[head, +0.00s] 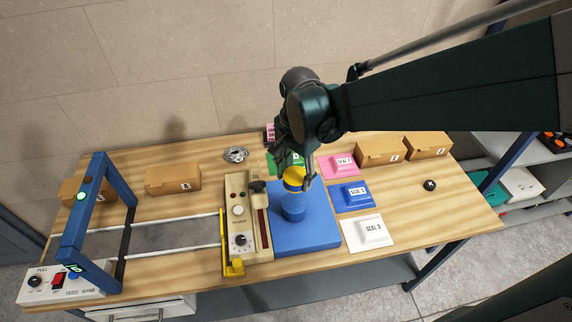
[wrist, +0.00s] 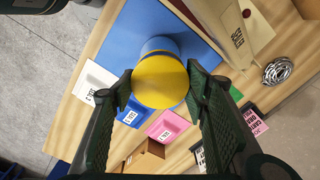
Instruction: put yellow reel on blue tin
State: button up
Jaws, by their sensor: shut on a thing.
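The yellow reel (head: 293,181) is a short yellow cylinder between the fingers of my gripper (head: 296,176), which is shut on it. In the wrist view its round yellow face (wrist: 160,80) sits between the two dark fingertips (wrist: 159,88). The blue tin (head: 294,209) stands upright on a blue mat (head: 310,238), directly below the reel. In the wrist view only a blue rim of the tin (wrist: 160,44) shows past the reel. The reel appears lined up over the tin. I cannot tell whether it touches the tin's top.
A beige control box (head: 240,215) stands left of the mat. Pink (head: 337,166), blue (head: 351,197) and white (head: 367,233) labelled pads lie to the right. Cardboard boxes (head: 380,151) stand at the back. A blue frame (head: 92,225) is at the left.

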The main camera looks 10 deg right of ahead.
send_over(295, 202)
jog(key=shift+w+f, duration=0.1)
jog(key=shift+f, duration=2.85)
jog(key=shift+f, duration=2.1)
jog(key=shift+f+b, duration=0.15)
jog(key=shift+b, duration=0.2)
jog(key=o, duration=0.9)
jog(key=shift+o, duration=0.2)
jog(key=shift+r, duration=0.2)
jog(key=shift+r+p, duration=0.45)
jog(key=shift+r, duration=5.55)
